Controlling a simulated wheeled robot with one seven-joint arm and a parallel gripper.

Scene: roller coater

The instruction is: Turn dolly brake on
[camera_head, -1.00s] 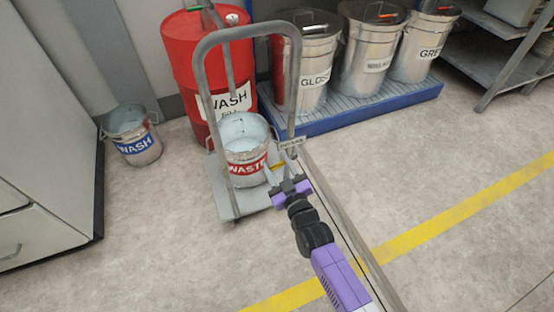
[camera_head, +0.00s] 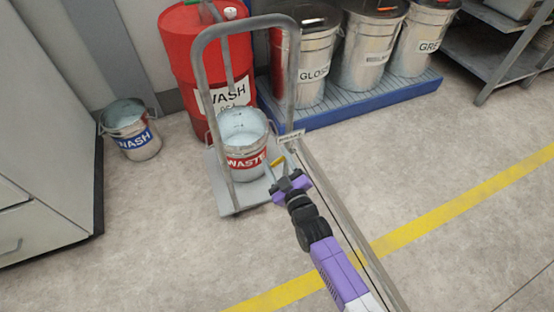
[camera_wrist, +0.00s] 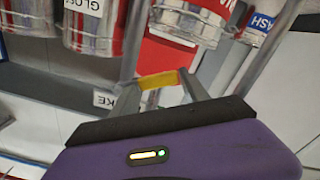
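The grey dolly (camera_head: 238,203) stands with its hooped handle (camera_head: 197,75) upright and a metal WASTE bucket (camera_head: 240,137) on its deck. A small yellow brake lever (camera_head: 277,161) sits at the deck's right side, close below a white BRAKE label (camera_head: 291,136). My gripper (camera_head: 278,160) is at the lever with its two fingers apart. In the wrist view the yellow lever (camera_wrist: 160,80) spans the gap between the fingertips (camera_wrist: 159,82). I cannot tell whether they touch it. Part of the label (camera_wrist: 104,99) shows left of the fingers.
A red WASH drum (camera_head: 178,55) stands behind the dolly. Several labelled metal drums stand on a blue pallet (camera_head: 350,107) at the back. A WASH bucket (camera_head: 130,140) is on the floor at left, near a cabinet (camera_head: 45,120). The floor at right is clear.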

